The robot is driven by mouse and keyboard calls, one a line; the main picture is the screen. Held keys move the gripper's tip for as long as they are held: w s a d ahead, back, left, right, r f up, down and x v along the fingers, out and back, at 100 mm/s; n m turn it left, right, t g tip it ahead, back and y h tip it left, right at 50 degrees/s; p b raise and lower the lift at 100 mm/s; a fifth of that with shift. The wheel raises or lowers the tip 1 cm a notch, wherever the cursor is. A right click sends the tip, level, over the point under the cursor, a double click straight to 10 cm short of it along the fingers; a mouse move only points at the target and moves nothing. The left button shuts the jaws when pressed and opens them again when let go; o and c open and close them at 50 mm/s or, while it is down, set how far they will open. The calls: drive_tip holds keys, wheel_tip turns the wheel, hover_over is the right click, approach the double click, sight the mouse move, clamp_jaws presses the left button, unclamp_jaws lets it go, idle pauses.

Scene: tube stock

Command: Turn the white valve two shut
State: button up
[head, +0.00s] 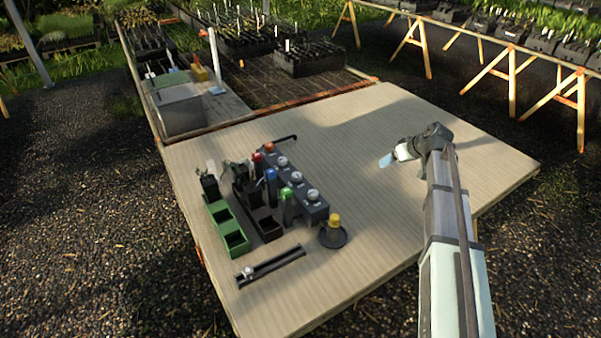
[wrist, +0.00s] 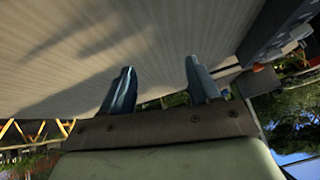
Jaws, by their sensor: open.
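A dark manifold block (head: 300,190) stands left of the middle of the table in the head view. It carries a row of pale, whitish valve knobs, among them a far one (head: 282,162), a middle one (head: 295,177) and a near one (head: 312,195). I cannot tell which is valve two or how far any is turned. My gripper (head: 386,161) is to the right of the block, apart from it, over bare table. In the wrist view its two fingers (wrist: 162,84) are spread and empty. A dark grey body, perhaps the block, shows at the upper right there.
Red, blue and green-topped parts (head: 271,175) stand along the block's left side. A green tray (head: 222,225) and dark bins (head: 267,225) lie farther left. A yellow-topped piece on a black disc (head: 333,237) and a slotted rail (head: 275,266) are nearer. The table's right side is clear.

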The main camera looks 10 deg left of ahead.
drive_tip(key=s+a+r+n+g, duration=0.1)
drive_tip(key=s+a+r+n, duration=0.15)
drive_tip(key=a, duration=0.55)
drive_tip(key=s+a+r+n+g, duration=0.1)
drive_tip(key=s+a+r+n, duration=0.15)
drive_tip(key=a, duration=0.45)
drive_tip(key=n+g+h, duration=0.1)
drive_tip(key=n+g, duration=0.1)
drive_tip(key=n, duration=0.2)
approach(297, 175)
drive_tip(key=x, duration=0.8)
drive_tip(key=shift+w+f, duration=0.1)
drive_tip(key=shift+f, duration=0.15)
drive_tip(key=c, duration=1)
